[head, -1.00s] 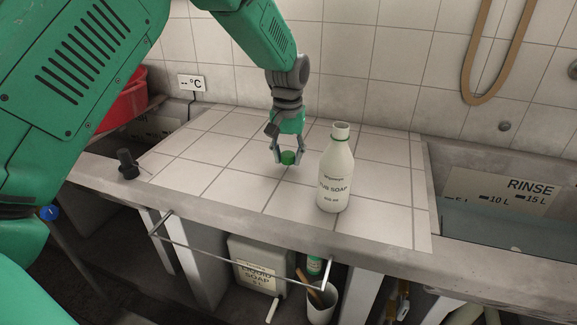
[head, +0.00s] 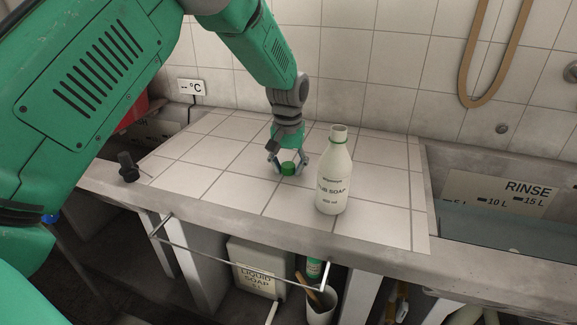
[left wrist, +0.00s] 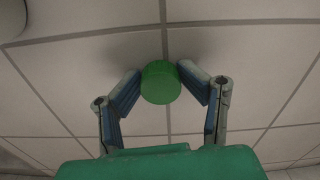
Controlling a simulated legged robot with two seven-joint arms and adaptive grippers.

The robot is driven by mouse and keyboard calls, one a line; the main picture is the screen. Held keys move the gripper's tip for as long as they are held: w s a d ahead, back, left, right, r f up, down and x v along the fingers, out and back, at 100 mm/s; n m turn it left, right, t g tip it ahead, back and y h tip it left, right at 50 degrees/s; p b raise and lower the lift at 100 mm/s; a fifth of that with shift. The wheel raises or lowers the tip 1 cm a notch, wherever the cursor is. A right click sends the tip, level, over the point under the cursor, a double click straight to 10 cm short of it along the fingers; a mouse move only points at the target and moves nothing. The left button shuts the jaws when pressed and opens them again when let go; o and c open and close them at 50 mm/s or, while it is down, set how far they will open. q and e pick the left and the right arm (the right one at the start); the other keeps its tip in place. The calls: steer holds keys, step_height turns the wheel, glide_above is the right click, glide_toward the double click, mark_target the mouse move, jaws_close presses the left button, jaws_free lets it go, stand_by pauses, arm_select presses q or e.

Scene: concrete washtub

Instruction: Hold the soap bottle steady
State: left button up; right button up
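The white soap bottle (head: 333,178) stands upright on the tiled counter, its mouth uncapped, with a green ring at the neck. No gripper touches it. My left gripper (head: 288,167) is just left of and behind the bottle, pointing down at the counter. Its fingertips are against the sides of a small green cap (head: 288,169). In the left wrist view the cap (left wrist: 160,83) sits between the two fingertips (left wrist: 160,72), close over the tiles. Whether the cap touches the counter is unclear. My right gripper is in neither view.
A water-filled basin with a RINSE sign (head: 508,194) lies to the right. A black knob-like object (head: 128,168) stands at the counter's left. A metal rail (head: 240,262) runs along the front, with a liquid soap canister (head: 262,262) below. The tiles left of the gripper are clear.

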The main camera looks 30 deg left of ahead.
mark_target(287, 165)
arm_select(q)
steer(key=shift+s+f, duration=0.15)
steer(key=shift+f, duration=0.4)
steer(key=shift+r, duration=0.2)
steer(key=shift+a+r, duration=0.1)
steer(key=shift+r, duration=0.25)
step_height(287, 165, up, 13)
steer(key=p, duration=0.2)
steer(key=shift+f, duration=0.2)
